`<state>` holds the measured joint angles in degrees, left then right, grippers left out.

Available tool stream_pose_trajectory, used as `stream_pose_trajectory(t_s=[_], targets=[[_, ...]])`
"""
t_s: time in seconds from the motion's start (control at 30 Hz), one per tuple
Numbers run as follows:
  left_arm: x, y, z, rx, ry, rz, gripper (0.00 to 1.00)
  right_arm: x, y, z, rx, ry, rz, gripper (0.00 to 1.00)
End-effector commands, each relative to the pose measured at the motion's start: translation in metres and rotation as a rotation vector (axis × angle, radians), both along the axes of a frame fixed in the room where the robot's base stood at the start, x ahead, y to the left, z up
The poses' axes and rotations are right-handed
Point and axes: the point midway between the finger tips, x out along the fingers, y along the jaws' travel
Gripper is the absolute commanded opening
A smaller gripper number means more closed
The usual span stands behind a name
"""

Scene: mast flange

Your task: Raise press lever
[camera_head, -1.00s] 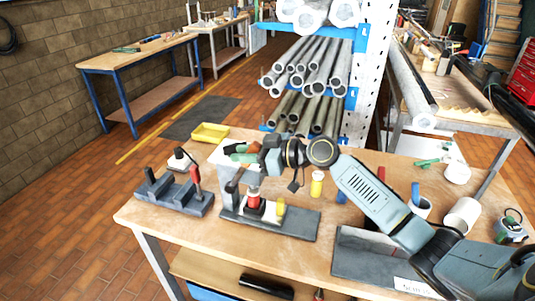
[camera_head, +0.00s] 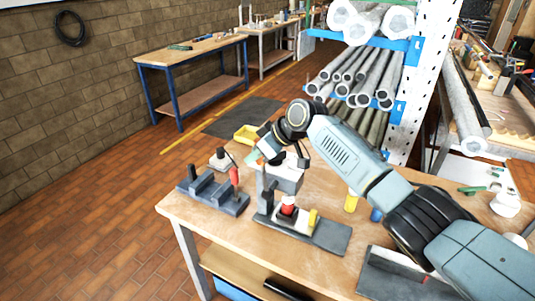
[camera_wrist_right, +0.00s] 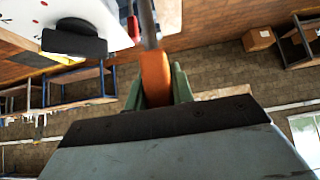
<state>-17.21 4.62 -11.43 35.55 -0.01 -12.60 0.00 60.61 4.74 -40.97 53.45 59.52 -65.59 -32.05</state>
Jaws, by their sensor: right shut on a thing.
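The press stands on the bench with a dark base plate (camera_head: 325,237) and a grey upright column (camera_head: 264,190). A red-topped part (camera_head: 287,205) and a yellow piece (camera_head: 313,217) sit on that plate. My right gripper (camera_head: 256,158) is above the press, its arm coming in from the right. In the right wrist view its green fingers are closed around the orange grip (camera_wrist_right: 155,76) of the press lever, whose grey rod (camera_wrist_right: 148,25) runs on toward the top of the picture. The gripper hides most of the lever in the head view. My left gripper does not show.
A dark fixture with a red handle (camera_head: 234,177) stands left of the press. A yellow tray (camera_head: 246,134) lies behind. A rack of pipes (camera_head: 350,85) stands behind the bench.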

Motion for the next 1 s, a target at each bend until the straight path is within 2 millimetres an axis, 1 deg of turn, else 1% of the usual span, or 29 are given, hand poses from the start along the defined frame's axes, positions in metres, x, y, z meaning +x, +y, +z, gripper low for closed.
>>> stream_pose_trajectory(t_s=[0.03,0.07,0.63,0.67,0.8,1.0], targets=[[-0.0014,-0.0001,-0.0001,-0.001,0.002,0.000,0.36,0.0007,0.0044,0.0008,-0.006,0.002,0.003,0.00],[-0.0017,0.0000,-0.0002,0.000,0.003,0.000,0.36,0.0011,0.0048,0.0006,-0.010,0.005,0.003,0.00],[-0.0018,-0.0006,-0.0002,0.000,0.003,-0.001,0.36,0.0018,0.0066,-0.0013,-0.028,0.019,0.003,0.00],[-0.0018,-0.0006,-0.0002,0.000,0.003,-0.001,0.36,0.0018,0.0066,-0.0013,-0.028,0.019,0.003,0.27],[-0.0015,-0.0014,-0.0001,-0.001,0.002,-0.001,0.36,0.0019,0.0061,-0.0014,-0.030,0.019,0.002,0.45],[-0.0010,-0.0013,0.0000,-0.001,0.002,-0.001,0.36,0.0021,0.0052,-0.0016,-0.030,0.020,0.001,0.45]])
